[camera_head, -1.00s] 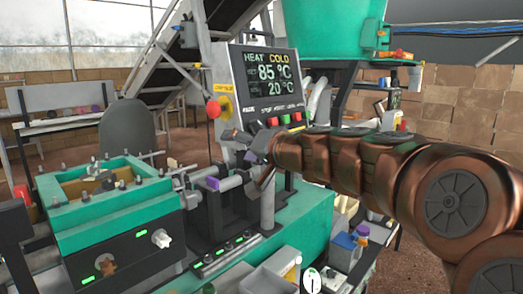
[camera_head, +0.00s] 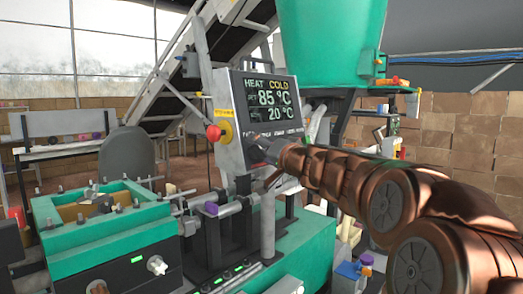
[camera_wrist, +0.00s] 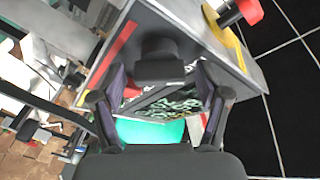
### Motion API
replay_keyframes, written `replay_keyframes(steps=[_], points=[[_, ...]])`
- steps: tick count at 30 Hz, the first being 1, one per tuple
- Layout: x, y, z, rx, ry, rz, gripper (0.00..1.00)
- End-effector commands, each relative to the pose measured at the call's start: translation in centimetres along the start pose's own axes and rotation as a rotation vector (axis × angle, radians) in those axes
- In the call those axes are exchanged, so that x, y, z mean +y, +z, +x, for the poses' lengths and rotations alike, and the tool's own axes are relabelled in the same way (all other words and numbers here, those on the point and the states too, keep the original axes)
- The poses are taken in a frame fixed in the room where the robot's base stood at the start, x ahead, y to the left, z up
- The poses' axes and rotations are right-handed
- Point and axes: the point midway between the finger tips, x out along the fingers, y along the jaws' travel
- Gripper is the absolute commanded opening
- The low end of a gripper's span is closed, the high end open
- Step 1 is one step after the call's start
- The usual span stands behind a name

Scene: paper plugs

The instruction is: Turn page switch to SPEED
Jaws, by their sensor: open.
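The grey control panel (camera_head: 227,106) has a screen (camera_head: 272,103) reading HEAT COLD, 85 °C and 20 °C. The black page switch knob (camera_wrist: 160,58) shows in the wrist view, just ahead of my gripper and centred between the fingers. My gripper (camera_wrist: 161,85) is open, with one finger on each side; I cannot tell whether they touch the knob. In the head view my gripper (camera_head: 262,152) is at the panel's lower left, below the screen, and hides the knob. The switch's setting is not readable.
A red emergency stop (camera_head: 214,133) on a yellow plate sits on the panel's left side; it also shows in the wrist view (camera_wrist: 240,12). My arm covers the push buttons. A green machine bed (camera_head: 105,235) is at lower left, and a green hopper (camera_head: 330,45) stands behind.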

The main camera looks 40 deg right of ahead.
Motion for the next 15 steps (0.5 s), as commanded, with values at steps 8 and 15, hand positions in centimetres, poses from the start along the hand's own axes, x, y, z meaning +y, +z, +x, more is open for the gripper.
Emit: replay_keyframes(steps=[8, 15], points=[[-0.06, 0.04, 0.49, 0.000, -0.001, 0.001, 0.75], [-0.04, 0.04, 0.48, 0.000, -0.001, 0.001, 0.62]])
